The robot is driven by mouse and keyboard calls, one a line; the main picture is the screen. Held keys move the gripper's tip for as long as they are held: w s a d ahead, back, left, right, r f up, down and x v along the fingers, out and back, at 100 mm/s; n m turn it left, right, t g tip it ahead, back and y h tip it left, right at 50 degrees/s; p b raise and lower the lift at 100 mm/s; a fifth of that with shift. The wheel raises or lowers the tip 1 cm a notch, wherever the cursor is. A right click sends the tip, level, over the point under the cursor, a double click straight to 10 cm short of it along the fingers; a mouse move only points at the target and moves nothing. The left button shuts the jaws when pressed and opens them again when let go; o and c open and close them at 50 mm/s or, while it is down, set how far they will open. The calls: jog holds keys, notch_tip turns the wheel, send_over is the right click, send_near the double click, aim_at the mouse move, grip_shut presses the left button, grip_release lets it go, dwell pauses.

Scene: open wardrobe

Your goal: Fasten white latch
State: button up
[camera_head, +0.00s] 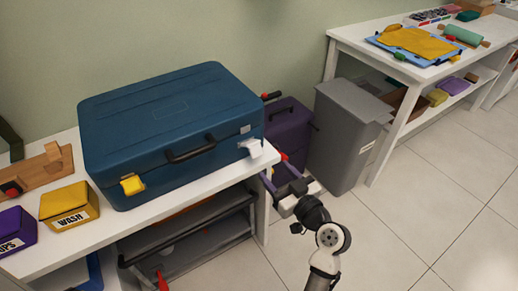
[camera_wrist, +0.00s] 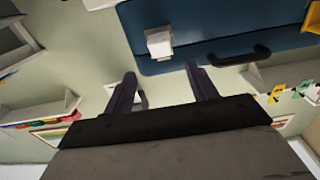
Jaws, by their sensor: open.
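The white latch (camera_head: 250,148) is on the right front of a closed blue case (camera_head: 150,112). Its flap sticks outward, below a small pale plate (camera_head: 245,129) on the lid. In the wrist view the white latch (camera_wrist: 159,43) lies just beyond and between my fingertips, against the blue case (camera_wrist: 222,22). My gripper (camera_head: 274,172) is in front of and below the case's right end.
The case has a dark handle (camera_head: 190,152) and a yellow latch (camera_head: 132,185) at front left. It stands on a white table (camera_head: 187,206). A yellow WASH box (camera_head: 69,205) is left of it. A purple bin (camera_head: 287,127) and grey bin (camera_head: 345,137) stand right. Floor is clear right.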

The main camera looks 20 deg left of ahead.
aim_at(256, 150)
jog(key=p+x, duration=0.2)
jog(key=x, duration=0.7)
jog(key=c, duration=0.9)
jog(key=shift+o, duration=0.2)
jog(key=shift+r, duration=0.1)
